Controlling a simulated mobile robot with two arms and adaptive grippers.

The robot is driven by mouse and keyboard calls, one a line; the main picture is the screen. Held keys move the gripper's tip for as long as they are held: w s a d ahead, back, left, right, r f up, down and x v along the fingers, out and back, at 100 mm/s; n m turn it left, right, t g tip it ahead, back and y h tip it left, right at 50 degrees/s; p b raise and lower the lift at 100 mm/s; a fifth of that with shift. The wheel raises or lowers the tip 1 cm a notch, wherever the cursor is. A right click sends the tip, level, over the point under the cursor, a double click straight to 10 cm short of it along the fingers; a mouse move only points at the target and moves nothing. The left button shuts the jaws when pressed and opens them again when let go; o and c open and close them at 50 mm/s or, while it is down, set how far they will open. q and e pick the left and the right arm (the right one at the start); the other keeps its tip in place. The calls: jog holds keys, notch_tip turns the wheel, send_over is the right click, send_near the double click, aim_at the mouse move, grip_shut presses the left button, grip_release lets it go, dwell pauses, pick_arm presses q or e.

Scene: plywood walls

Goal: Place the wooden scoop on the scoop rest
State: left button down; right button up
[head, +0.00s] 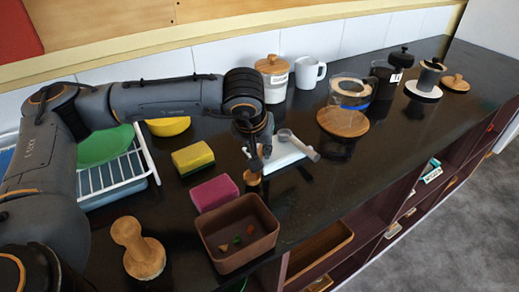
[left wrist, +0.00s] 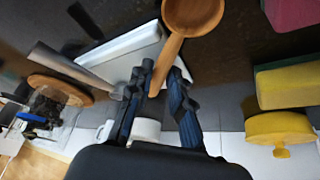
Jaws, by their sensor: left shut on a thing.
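The wooden scoop (left wrist: 192,16) is between the fingers of my left gripper (left wrist: 162,92), which is shut on its handle. Its round bowl points away from the gripper. In the head view the scoop (head: 253,179) hangs below my left gripper (head: 257,160), partly hidden by it. A white flat rest (head: 284,157), which looks like the scoop rest, lies just right of the gripper. In the left wrist view the white rest (left wrist: 125,44) is left of the scoop, with a grey tube-like item (left wrist: 72,66) at it. My right gripper is out of view.
A brown bin (head: 236,234), pink sponge (head: 214,193) and yellow-green sponge (head: 193,158) stand near the gripper. A tamper-like wooden tool (head: 138,249) is in front. A glass pot (head: 350,92) on a wooden board (head: 342,122) stands right.

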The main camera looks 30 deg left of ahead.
pick_arm(q)
jog(key=shift+f+b, duration=0.3)
jog(key=shift+f, duration=0.1)
jog(key=c, duration=1.2)
grip_release()
jog(key=shift+r, duration=0.1)
jog(key=shift+r+p, duration=0.25)
jog(key=shift+p, duration=0.1)
jog(key=p+v, duration=0.6)
jog(key=v, duration=0.6)
jog(key=shift+r, duration=0.1)
